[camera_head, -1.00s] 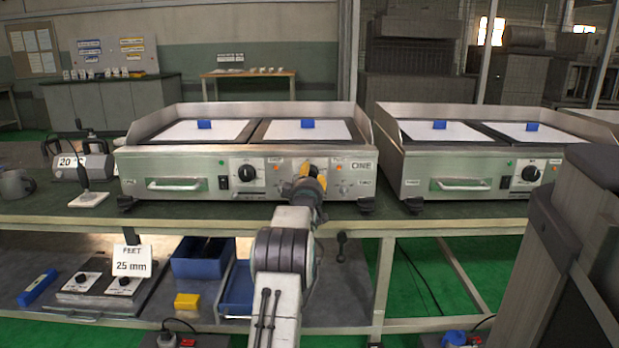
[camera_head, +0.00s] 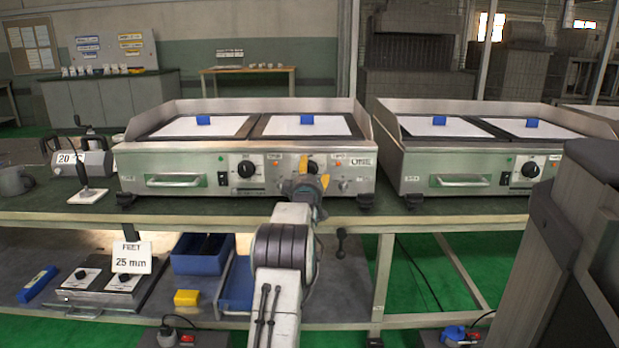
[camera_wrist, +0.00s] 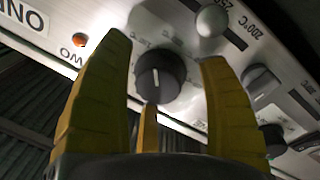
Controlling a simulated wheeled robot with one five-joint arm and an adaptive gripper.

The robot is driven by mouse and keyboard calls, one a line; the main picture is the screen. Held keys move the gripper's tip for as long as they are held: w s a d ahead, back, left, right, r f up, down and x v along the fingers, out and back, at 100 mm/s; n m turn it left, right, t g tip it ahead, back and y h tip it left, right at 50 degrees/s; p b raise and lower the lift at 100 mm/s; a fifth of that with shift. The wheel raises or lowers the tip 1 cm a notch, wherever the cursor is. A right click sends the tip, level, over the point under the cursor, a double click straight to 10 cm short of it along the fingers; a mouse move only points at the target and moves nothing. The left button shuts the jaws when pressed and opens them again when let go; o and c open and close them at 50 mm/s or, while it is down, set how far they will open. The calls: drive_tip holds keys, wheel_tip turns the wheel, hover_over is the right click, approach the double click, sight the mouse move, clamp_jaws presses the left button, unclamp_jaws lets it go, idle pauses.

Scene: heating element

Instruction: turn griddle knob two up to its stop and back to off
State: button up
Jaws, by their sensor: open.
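Griddle knob two (camera_head: 313,167) is a round black knob on the right part of the left griddle's front panel. In the wrist view the black knob (camera_wrist: 161,74) shows between my fingers, with a white pointer line toward the lower part of the picture. My gripper (camera_head: 304,186) is just below and in front of the knob in the head view. In the wrist view my gripper (camera_wrist: 166,52) has its yellow fingers spread apart, with nothing held. Whether any finger touches the knob cannot be told.
The left griddle (camera_head: 205,182) has another black knob (camera_head: 246,170) left of knob two. In the wrist view a silver round part (camera_wrist: 211,21) and an orange lamp (camera_wrist: 79,40) sit close by on the panel. A second griddle (camera_head: 470,181) stands to the right.

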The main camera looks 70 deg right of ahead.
drive_tip(key=v, duration=1.2)
idle(0.3)
idle(0.3)
